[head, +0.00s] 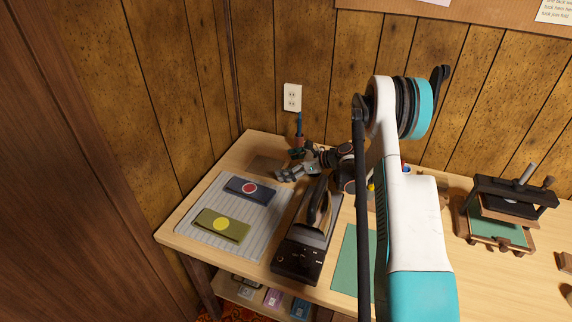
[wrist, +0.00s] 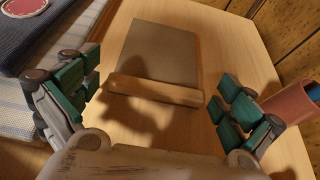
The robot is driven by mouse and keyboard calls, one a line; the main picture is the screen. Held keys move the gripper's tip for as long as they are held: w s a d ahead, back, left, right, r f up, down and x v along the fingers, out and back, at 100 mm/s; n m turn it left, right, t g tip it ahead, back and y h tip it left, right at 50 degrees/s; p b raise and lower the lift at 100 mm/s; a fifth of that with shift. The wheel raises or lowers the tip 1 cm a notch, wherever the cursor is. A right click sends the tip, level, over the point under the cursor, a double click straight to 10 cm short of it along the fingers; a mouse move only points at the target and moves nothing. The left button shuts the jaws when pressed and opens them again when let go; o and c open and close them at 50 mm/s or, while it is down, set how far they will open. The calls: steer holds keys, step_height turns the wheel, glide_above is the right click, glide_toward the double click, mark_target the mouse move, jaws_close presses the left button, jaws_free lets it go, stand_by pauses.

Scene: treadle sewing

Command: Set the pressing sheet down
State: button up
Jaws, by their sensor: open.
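The pressing sheet (wrist: 160,52) is a flat brown sheet with a rounded wooden bar (wrist: 155,92) along its near edge. In the wrist view it lies on the bare tabletop. In the head view the sheet (head: 265,163) lies at the back left corner of the table, partly covered by my gripper. My gripper (head: 287,173) is open; in the wrist view its green-padded fingers (wrist: 156,88) stand wide apart on either side of the bar, with visible gaps. I see nothing held between them.
A striped grey mat (head: 190,238) holds a dark folded cloth (head: 238,185) with a red disc and an olive one (head: 222,227) with a yellow disc. An iron (head: 318,207) rests on its dark stand (head: 295,257). A reddish cup (wrist: 288,103) stands close by my right finger.

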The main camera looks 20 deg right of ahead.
steer(key=shift+s+p, duration=0.1)
steer(key=shift+p, duration=0.3)
steer(key=p+v, duration=0.2)
steer(key=v, duration=0.5)
steer(key=shift+d+r, duration=0.2)
steer(key=shift+r, duration=0.1)
